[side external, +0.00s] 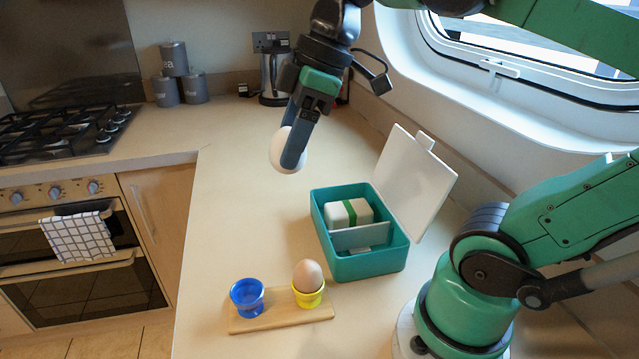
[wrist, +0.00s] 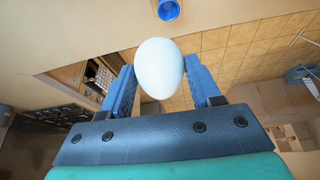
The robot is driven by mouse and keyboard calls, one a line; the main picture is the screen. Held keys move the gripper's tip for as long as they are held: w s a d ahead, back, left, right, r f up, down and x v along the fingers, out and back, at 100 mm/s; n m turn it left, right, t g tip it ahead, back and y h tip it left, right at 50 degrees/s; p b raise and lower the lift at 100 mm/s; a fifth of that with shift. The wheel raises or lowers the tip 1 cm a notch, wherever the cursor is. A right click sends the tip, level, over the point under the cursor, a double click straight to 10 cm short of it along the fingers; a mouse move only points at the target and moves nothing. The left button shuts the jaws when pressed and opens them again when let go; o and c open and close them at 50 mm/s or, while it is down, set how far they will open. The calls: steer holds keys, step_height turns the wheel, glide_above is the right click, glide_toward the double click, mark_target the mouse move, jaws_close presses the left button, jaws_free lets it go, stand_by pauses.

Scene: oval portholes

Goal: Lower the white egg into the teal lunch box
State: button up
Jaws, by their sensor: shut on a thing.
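My gripper (side external: 291,150) is shut on the white egg (side external: 277,151) and holds it in the air above the counter, up and to the left of the lunch box. In the wrist view the egg (wrist: 158,68) sits between the two blue fingers (wrist: 161,85). The teal lunch box (side external: 366,264) stands open on the counter, its white lid (side external: 413,184) tilted up on the right. A white block with a green band (side external: 348,213) lies in its back part. A light divider (side external: 361,237) crosses the box, and a small pale piece shows in front of it.
A wooden board (side external: 281,313) at the front holds an empty blue egg cup (side external: 247,295) and a yellow egg cup (side external: 308,297) with a brown egg (side external: 308,275). Grey canisters (side external: 180,88) and a kettle (side external: 274,76) stand at the back. The counter's left middle is clear.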

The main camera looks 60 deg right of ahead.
steer(key=s+d+f, duration=0.7)
steer(key=d+f, duration=0.4)
steer(key=f, duration=0.1)
steer(key=shift+s+d, duration=0.2)
steer(key=shift+d, duration=0.05)
steer(key=shift+f, duration=0.1)
steer(key=shift+f, duration=2.4)
steer(key=o, duration=0.8)
